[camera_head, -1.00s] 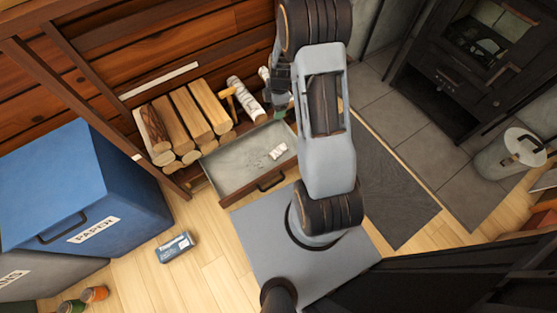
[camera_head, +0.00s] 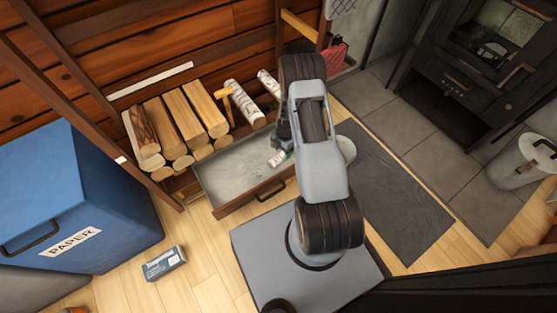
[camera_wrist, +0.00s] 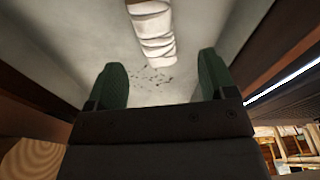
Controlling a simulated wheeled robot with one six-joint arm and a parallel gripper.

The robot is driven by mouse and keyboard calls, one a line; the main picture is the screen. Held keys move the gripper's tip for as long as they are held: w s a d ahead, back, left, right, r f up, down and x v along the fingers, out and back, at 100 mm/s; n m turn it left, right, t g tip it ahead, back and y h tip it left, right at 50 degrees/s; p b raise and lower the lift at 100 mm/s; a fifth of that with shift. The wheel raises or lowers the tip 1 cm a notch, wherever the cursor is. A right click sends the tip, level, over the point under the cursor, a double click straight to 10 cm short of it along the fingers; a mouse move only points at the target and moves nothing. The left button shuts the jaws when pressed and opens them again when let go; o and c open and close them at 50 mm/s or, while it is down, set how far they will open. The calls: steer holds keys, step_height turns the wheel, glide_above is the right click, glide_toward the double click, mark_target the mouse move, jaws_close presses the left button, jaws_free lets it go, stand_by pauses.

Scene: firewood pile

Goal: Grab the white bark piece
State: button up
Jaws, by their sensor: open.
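The white bark piece (camera_wrist: 153,30) lies in the open grey drawer, ahead of my gripper (camera_wrist: 162,85) in the wrist view. In the head view the bark piece (camera_head: 276,158) shows at the right part of the drawer (camera_head: 225,176), partly beside my gripper. My gripper is open, with its two green fingertips spread apart and nothing between them. The bark piece's near end is just beyond the fingertips, apart from them. Dark specks lie on the drawer floor between the fingers.
Split logs (camera_head: 180,118) are stacked behind the drawer, with birch logs (camera_head: 245,103) and a wooden-handled tool (camera_head: 226,98) beside them. The drawer walls stand close around my gripper. A blue paper bin (camera_head: 75,190) is at left, a stove (camera_head: 490,50) at right.

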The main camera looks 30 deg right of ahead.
mark_target(279, 157)
steer(key=shift+w+a+f+b, duration=0.15)
steer(key=shift+f+b, duration=0.55)
steer(key=shift+f, duration=0.7)
steer(key=shift+s+a+f+b, duration=0.1)
steer(key=shift+a+f+b, duration=0.15)
steer(key=shift+f+b, duration=0.75)
steer(key=shift+f+p, duration=0.3)
steer(key=shift+p, duration=0.1)
steer(key=c, duration=1)
steer(key=shift+r, duration=0.1)
